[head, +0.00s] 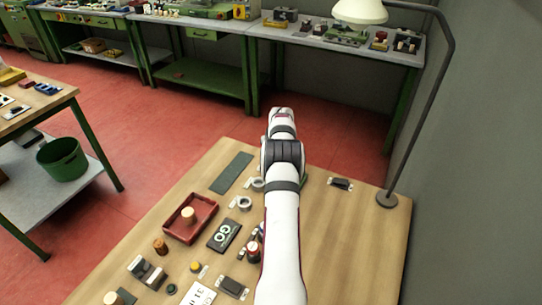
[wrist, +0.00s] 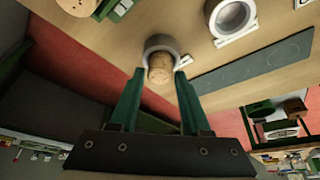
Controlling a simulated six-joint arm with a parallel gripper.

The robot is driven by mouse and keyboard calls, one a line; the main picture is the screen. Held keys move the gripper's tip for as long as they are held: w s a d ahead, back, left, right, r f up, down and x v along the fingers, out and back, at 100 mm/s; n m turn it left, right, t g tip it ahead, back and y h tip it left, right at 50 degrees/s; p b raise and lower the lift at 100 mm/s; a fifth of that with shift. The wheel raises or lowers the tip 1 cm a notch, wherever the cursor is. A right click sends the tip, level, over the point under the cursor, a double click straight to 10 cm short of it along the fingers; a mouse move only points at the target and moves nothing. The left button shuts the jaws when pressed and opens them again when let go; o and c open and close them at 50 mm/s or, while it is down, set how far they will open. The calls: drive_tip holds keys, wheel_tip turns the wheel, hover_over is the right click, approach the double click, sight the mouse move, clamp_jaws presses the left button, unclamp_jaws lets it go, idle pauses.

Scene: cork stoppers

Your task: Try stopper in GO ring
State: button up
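A tan cork stopper (wrist: 160,70) is between the two green fingers of my gripper (wrist: 160,74) in the wrist view. The fingertips flank it closely and appear shut on it. A grey ring (wrist: 160,41) shows directly behind the stopper; the stopper covers part of its opening. I cannot tell whether the stopper is inside it or just above. A second grey ring (wrist: 233,16) stands to the right and looks empty. My arm hides my gripper there.
A red tray (head: 172,233) holds another cork. A darker cork (head: 160,245) stands nearer the front. A dark green strip (head: 232,172) lies flat near the far edge. A lamp base (head: 387,198) stands at right. The right part of the table is mostly clear.

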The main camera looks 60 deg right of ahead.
drive_tip(key=o, duration=0.3)
drive_tip(key=shift+r, duration=0.15)
drive_tip(key=v, duration=1.5)
drive_tip(key=shift+s+a+r, duration=0.1)
drive_tip(key=shift+r, duration=0.2)
